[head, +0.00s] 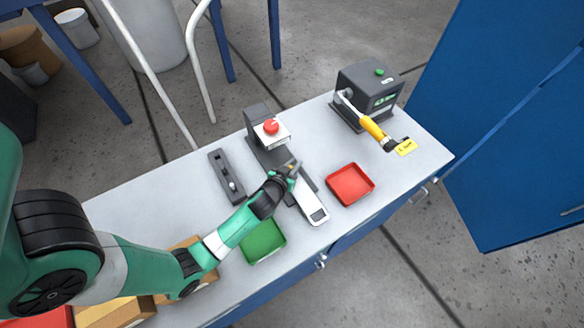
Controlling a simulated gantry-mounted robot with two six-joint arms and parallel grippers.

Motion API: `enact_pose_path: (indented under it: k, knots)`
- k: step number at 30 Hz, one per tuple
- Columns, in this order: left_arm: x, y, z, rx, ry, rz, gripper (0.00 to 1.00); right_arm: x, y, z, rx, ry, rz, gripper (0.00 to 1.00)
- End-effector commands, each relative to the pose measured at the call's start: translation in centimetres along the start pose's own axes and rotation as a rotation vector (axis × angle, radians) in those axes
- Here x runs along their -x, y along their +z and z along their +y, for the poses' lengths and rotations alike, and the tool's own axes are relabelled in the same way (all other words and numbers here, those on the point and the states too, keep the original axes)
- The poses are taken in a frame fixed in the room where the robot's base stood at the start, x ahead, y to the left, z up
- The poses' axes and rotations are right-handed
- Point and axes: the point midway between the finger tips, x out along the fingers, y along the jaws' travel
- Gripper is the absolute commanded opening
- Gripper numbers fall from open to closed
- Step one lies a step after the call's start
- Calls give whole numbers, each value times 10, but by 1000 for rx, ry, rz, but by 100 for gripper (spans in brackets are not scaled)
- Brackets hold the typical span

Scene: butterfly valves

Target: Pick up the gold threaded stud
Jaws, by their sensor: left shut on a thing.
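My left gripper (291,170) reaches in from the left over the middle of the workbench, above the base of the grey device with the red knob. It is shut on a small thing. A tiny gold-brown spot at its fingertips looks like the gold threaded stud (292,167), but it is too small to make out its thread or tilt. My right gripper is not in view.
The device with a red knob (271,126) stands just behind the gripper. A white handheld unit (311,205), a red tray (351,184), a green tray (263,241) and a dark fixture (227,176) lie around. A dark machine (369,88) with a yellow handle stands at right.

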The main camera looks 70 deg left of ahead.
Motion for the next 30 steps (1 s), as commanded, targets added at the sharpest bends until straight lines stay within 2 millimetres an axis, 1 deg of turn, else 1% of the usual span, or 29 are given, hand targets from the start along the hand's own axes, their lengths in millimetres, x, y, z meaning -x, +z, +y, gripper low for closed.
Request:
enact_pose_path:
  k: [5, 8, 10, 12, 14, 15, 17, 18, 20, 21, 22, 27, 30]
  knots:
    - [4, -9, 0, 1, -1, 1, 0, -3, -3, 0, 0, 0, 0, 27]
    - [10, -21, 0, 2, 0, 2, 0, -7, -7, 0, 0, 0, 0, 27]
    - [16, -34, 0, 1, 1, 4, 0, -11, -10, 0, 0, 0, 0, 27]
    - [32, -39, 7, -3, 4, 2, 0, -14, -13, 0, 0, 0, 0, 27]
    - [48, -48, 12, -2, 6, 2, 0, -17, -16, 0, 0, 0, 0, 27]
    - [61, -55, 16, -1, 7, 4, 0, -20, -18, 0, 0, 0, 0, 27]
    - [79, -64, 22, -2, 8, 3, 0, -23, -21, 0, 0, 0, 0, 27]
    - [91, -66, 27, -3, 9, 2, 0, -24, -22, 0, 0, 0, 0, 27]
    - [110, -63, 35, -5, 10, 1, 0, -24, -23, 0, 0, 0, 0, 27]
    - [123, -73, 38, -8, 6, -5, 0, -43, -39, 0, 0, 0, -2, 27]
    - [129, -74, 40, -10, 5, -6, 0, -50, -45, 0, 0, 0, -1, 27]
    - [156, -73, 51, -9, 4, -2, 0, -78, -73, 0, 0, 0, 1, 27]
    - [163, -71, 56, -6, 0, -4, 0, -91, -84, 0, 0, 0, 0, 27]
